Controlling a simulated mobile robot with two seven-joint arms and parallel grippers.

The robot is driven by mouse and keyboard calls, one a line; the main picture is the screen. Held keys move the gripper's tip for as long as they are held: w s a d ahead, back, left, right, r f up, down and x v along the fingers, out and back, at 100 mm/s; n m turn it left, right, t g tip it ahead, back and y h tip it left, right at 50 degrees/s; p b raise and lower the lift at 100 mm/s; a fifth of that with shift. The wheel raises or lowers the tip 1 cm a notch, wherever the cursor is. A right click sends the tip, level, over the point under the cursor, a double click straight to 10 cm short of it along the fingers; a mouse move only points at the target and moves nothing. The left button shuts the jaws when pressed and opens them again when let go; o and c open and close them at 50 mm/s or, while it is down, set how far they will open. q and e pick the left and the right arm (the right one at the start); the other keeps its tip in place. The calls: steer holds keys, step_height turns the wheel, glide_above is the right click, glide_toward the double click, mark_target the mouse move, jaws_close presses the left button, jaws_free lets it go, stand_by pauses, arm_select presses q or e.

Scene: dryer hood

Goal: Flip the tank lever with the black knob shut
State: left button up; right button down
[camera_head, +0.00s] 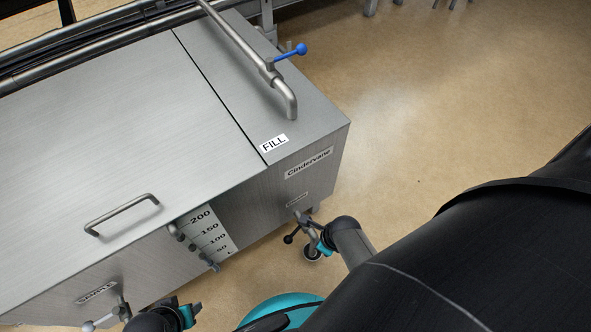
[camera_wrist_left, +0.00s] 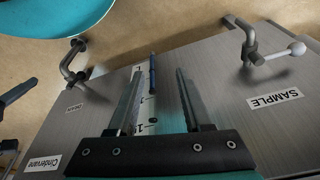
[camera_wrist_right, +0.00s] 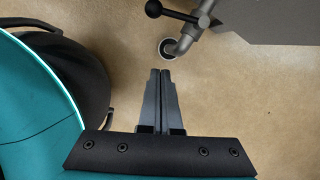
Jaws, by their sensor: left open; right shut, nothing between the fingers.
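The lever with the black knob (camera_wrist_right: 153,9) sits on the drain pipe (camera_wrist_right: 184,44) at the tank's lower front. In the right wrist view the lever sticks out left, crosswise to the pipe. The black knob also shows in the head view (camera_head: 288,239). My right gripper (camera_wrist_right: 160,72) is shut and empty, below the pipe mouth in its wrist view and apart from the knob. In the head view it (camera_head: 323,243) is just right of the lever. My left gripper (camera_wrist_left: 158,72) is open and empty in front of the level gauge (camera_wrist_left: 150,100).
The steel tank (camera_head: 110,100) fills the left. A sample valve with a white knob (camera_wrist_left: 297,48) is near my left gripper. A blue-knobbed fill lever (camera_head: 300,49) is on top. A floor drain (camera_wrist_right: 167,48) lies under the drain pipe. Open floor lies to the right.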

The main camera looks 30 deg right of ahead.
mark_target(296, 232)
arm_select(q)
step_height(296, 232, up, 10)
steer(key=w+t+b, duration=0.2)
steer(key=b, duration=0.3)
steer(key=w+d+r+t+h+b, duration=0.2)
steer(key=w+d+t+h+b, duration=0.3)
steer(key=d+t, duration=0.4)
steer(key=shift+w+d+r, duration=0.25)
steer(key=shift+w+d, duration=0.05)
steer(key=shift+d, duration=0.35)
arm_select(e)
steer(key=w+a+f+m, duration=0.1)
steer(key=w+a+f, duration=0.1)
steer(key=w+f, duration=0.4)
steer(key=shift+w+a+f+m, duration=0.2)
steer(key=shift+w+f+m, duration=0.15)
steer(key=shift+f, duration=1.1)
steer(key=shift+w, duration=0.1)
arm_select(q)
steer(key=shift+a, duration=0.1)
arm_select(e)
steer(key=shift+r, duration=0.1)
